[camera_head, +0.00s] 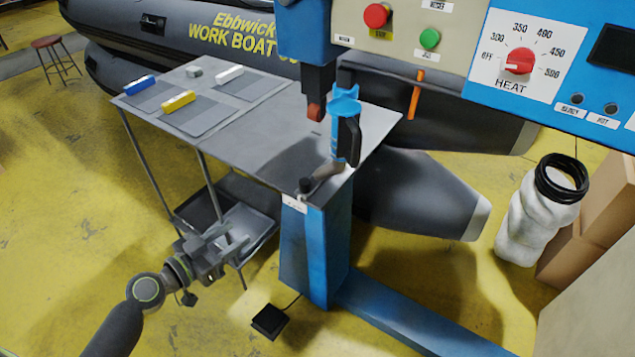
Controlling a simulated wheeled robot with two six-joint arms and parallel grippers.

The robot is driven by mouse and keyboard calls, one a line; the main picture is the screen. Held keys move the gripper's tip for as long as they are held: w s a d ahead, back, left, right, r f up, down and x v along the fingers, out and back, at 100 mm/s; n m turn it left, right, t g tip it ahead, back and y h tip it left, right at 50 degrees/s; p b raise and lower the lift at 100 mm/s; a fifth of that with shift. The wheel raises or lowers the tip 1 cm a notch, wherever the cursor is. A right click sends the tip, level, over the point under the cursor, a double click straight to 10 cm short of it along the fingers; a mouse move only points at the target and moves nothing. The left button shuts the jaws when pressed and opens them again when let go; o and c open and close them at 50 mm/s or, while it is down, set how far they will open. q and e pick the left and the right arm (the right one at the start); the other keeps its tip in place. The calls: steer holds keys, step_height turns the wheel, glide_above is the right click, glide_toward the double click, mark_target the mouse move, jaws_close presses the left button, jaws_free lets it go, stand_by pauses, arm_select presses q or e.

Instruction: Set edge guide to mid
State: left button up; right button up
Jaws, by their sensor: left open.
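A blue machine with a beige control panel (450,30) stands over the grey work table (270,115). My left gripper (228,246) is open and empty, low at the left in front of the table, well apart from the lever. My right gripper is not in view.
A blue tool with a black handle (345,125) stands at the table's right edge. The panel has a red button (376,15), a green button (430,38) and a red heat knob (519,61). A black pedal (270,321) lies on the floor. Boxes (610,200) stand right.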

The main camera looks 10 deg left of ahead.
mark_target(300, 186)
arm_select(q)
steer(key=d+r+m+h, duration=0.2)
steer(key=d+r, duration=0.1)
steer(key=r, duration=0.2)
steer(key=p+x, duration=0.2)
steer(key=x, duration=0.3)
steer(key=p+x, duration=0.2)
steer(key=x, duration=0.4)
steer(key=p+x, duration=0.2)
steer(key=x, duration=0.3)
steer(key=shift+w+d+r, duration=0.1)
steer(key=shift+d+r, duration=0.1)
steer(key=shift+r, duration=0.1)
steer(key=shift+w+d+f+p, duration=0.1)
steer(key=shift+w+d+p, duration=0.25)
steer(key=shift+w, duration=0.15)
jaws_close()
